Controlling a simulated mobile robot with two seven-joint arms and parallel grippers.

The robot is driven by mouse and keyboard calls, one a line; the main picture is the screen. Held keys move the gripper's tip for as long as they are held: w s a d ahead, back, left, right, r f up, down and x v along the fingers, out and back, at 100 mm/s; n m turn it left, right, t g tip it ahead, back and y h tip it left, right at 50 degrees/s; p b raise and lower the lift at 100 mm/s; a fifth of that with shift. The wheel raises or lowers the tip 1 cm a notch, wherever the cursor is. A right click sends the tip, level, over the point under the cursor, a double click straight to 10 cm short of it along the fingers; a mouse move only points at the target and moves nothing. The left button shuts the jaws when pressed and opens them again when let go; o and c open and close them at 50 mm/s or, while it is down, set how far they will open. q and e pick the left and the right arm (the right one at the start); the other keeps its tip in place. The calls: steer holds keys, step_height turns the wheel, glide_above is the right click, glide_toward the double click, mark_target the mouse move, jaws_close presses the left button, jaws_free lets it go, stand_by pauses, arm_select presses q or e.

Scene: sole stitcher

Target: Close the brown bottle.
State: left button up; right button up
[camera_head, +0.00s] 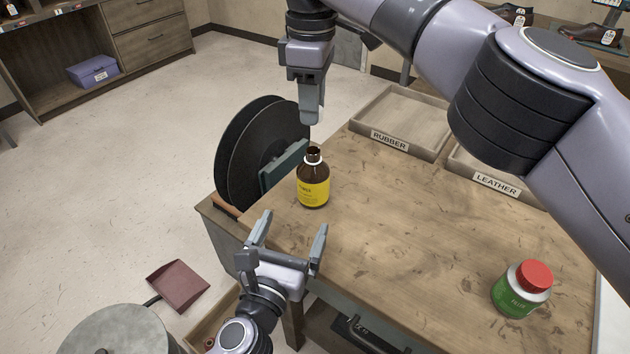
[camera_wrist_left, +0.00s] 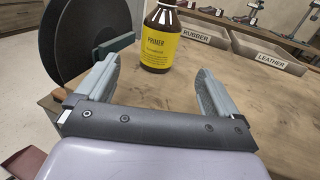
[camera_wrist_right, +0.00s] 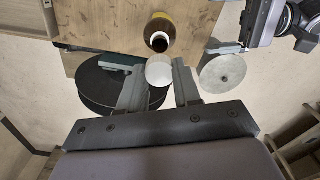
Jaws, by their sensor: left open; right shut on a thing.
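The brown bottle (camera_head: 314,188) with a yellow label stands upright on the wooden table near its left corner, its dark mouth open. In the left wrist view, the bottle (camera_wrist_left: 160,42) stands beyond my left gripper's fingertips, label reading PRIMER. My left gripper (camera_head: 291,232) is open and empty, in front of the bottle and apart from it. My right gripper (camera_head: 311,115) points down just above and behind the bottle. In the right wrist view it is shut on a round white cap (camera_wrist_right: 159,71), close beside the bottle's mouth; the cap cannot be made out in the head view.
Black discs (camera_head: 252,145) stand at the table's left edge, close behind the bottle, with a grey-green block beside them. Trays marked RUBBER (camera_head: 398,122) and LEATHER (camera_head: 500,178) lie at the back. A green bottle with a red cap (camera_head: 522,289) stands at the right. The table middle is clear.

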mark_target(308, 192)
stand_by(0.3)
arm_select(q)
steer(key=x, duration=1.2)
steer(key=c, duration=1.5)
arm_select(e)
steer(key=shift+f, duration=2.5)
